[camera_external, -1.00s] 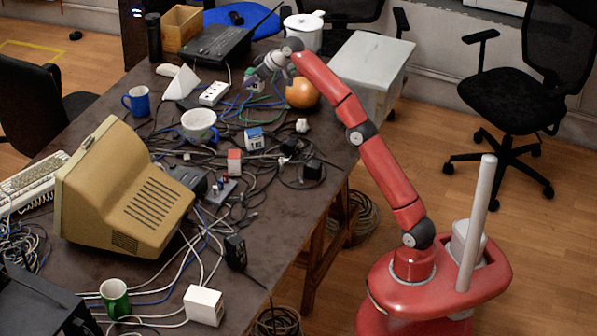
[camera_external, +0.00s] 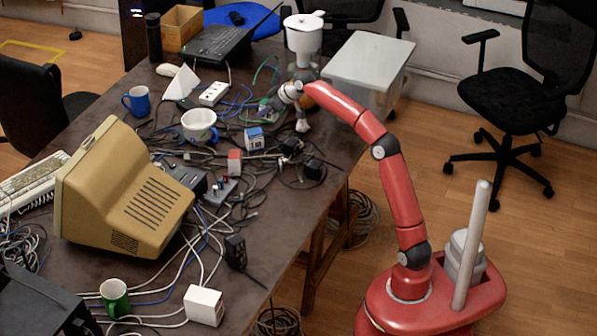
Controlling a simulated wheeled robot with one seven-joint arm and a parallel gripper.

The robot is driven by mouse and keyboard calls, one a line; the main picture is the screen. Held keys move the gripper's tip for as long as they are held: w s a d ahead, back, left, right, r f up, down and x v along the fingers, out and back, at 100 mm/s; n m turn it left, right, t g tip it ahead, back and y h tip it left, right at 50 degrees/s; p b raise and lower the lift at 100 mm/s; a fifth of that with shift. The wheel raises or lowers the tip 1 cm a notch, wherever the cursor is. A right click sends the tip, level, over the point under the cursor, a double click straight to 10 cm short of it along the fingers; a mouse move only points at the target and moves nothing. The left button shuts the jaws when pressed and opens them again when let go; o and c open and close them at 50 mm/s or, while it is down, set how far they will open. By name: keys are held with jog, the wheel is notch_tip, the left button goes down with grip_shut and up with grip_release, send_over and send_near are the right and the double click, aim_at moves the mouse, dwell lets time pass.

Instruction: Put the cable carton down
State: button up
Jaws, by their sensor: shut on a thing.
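My gripper (camera_external: 267,107) is at the end of the red arm, low over the far right part of the dark table. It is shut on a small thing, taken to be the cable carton. The thing is mostly hidden by the fingers, and its shape and colour are too small to make out. I cannot tell whether it touches the table top (camera_external: 215,265). A small blue and white box (camera_external: 254,139) stands just nearer than the gripper, and a red and white box (camera_external: 234,162) stands nearer still.
Tangled cables and black adapters (camera_external: 313,169) crowd the table around the gripper. A beige monitor (camera_external: 125,190) fills the near left.

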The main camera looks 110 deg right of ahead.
aim_at(267, 118)
notch_tip(267, 118, down, 4)
jog(key=shift+f+b, duration=0.2)
jog(key=shift+b, duration=0.6)
jog(key=o, duration=1.1)
jog(key=shift+f, duration=0.1)
jog(key=shift+o, duration=0.2)
jog(key=shift+r, duration=0.2)
jog(key=v, duration=1.2)
jog(key=shift+p, duration=0.35)
